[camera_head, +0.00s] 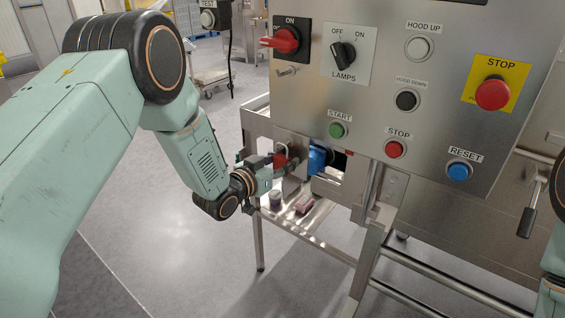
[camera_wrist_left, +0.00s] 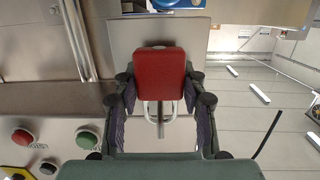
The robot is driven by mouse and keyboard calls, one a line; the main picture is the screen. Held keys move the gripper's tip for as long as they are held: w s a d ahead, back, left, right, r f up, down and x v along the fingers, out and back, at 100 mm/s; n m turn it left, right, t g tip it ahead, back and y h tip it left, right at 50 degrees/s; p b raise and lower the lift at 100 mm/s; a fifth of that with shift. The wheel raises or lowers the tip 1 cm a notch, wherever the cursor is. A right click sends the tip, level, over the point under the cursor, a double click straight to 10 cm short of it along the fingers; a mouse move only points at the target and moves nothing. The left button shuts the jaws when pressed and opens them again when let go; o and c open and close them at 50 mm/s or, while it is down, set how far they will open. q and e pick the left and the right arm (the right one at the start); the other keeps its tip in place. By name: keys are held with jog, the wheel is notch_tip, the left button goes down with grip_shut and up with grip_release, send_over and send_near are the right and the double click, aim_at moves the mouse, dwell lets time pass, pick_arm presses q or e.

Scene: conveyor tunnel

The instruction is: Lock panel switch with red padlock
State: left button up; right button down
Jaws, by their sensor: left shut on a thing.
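The red padlock (camera_wrist_left: 160,73) is between the fingers of my left gripper (camera_wrist_left: 160,82), which is shut on its body. Its metal shackle points down in the left wrist view, away from the red body. In the head view the left gripper (camera_head: 273,165) is below the panel's left part, and the padlock (camera_head: 280,160) shows small and partly hidden. The panel switch (camera_head: 285,40), a red rotary handle on a dark plate marked ON, is at the panel's upper left, above and apart from the padlock. My right gripper is not in view.
The steel panel (camera_head: 380,90) carries several buttons and a black lamps knob (camera_head: 344,54). A metal peg (camera_head: 288,71) sticks out below the red switch. A blue object (camera_head: 318,158) is close right of the gripper.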

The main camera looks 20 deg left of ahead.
aim_at(279, 161)
pick_arm(q)
grip_shut()
jog(key=shift+r, duration=0.1)
jog(key=shift+r+p, duration=0.55)
jog(key=shift+r, duration=0.2)
jog(key=shift+f+p+v, duration=0.15)
jog(key=shift+p+v, duration=0.25)
jog(key=shift+v, duration=0.65)
jog(key=shift+f+p+v, duration=0.2)
jog(key=shift+p+v, duration=0.2)
jog(key=shift+v, duration=0.7)
jog(key=shift+f+p+v, duration=0.15)
jog(key=shift+p+v, duration=0.25)
jog(key=shift+v, duration=0.65)
jog(key=shift+s, duration=0.1)
